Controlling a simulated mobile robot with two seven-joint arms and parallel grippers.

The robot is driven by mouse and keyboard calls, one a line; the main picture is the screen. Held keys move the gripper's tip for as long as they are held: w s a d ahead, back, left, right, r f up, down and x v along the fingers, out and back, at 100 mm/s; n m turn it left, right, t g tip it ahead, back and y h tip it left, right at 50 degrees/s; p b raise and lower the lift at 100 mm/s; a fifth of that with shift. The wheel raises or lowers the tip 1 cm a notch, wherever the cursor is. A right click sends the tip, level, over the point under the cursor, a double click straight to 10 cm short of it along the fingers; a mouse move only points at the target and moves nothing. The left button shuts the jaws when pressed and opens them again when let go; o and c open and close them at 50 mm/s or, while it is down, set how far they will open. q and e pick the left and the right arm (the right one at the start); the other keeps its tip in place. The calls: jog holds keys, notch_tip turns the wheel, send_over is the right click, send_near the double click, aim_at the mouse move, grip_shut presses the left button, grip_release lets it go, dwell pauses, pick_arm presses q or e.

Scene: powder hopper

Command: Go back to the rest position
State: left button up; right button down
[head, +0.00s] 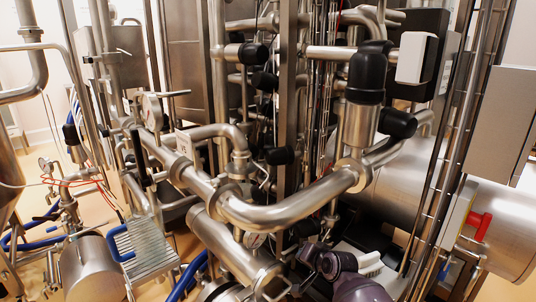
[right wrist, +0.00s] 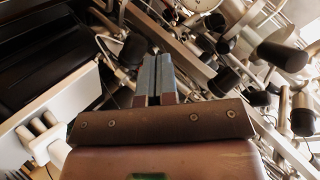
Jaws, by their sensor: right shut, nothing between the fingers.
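My right gripper (right wrist: 156,75) shows in the right wrist view. Its two grey-blue fingers lie side by side, shut, with nothing between them. Behind the fingertips is a blurred cluster of pipes and black fittings. In the head view, a dark purple arm part of mine (head: 358,288) shows at the bottom, right of centre; the right gripper's fingers cannot be made out there. My left gripper is not in view.
A thick curved steel pipe (head: 290,212) crosses the middle of the head view. A black-capped valve (head: 367,75) stands above its right end. A large steel cylinder (head: 400,192) and a red handle (head: 479,224) are at the right. Pipework leaves little free room.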

jog(key=s+d+r+n+t+h+p, duration=0.1)
jog(key=s+d+r+n+t, duration=0.15)
jog(key=s+d, duration=0.45)
jog(key=s+d+r+n+t+h+p, duration=0.2)
jog(key=s+d+n, duration=0.15)
jog(key=s, duration=0.75)
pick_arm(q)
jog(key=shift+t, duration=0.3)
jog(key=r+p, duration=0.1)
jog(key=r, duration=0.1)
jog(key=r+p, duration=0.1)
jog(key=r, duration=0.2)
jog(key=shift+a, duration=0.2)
pick_arm(e)
jog(key=s+d+f+g+h, duration=0.1)
jog(key=s+d+f+g, duration=0.1)
jog(key=s, duration=1.2)
jog(key=s+d+f+g+h, duration=0.1)
jog(key=s+d+f, duration=0.3)
jog(key=s, duration=1.1)
notch_tip(320, 180, down, 2)
jog(key=shift+g, duration=0.35)
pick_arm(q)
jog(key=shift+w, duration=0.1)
pick_arm(e)
jog(key=shift+s, duration=0.1)
jog(key=c, duration=1.8)
grip_release()
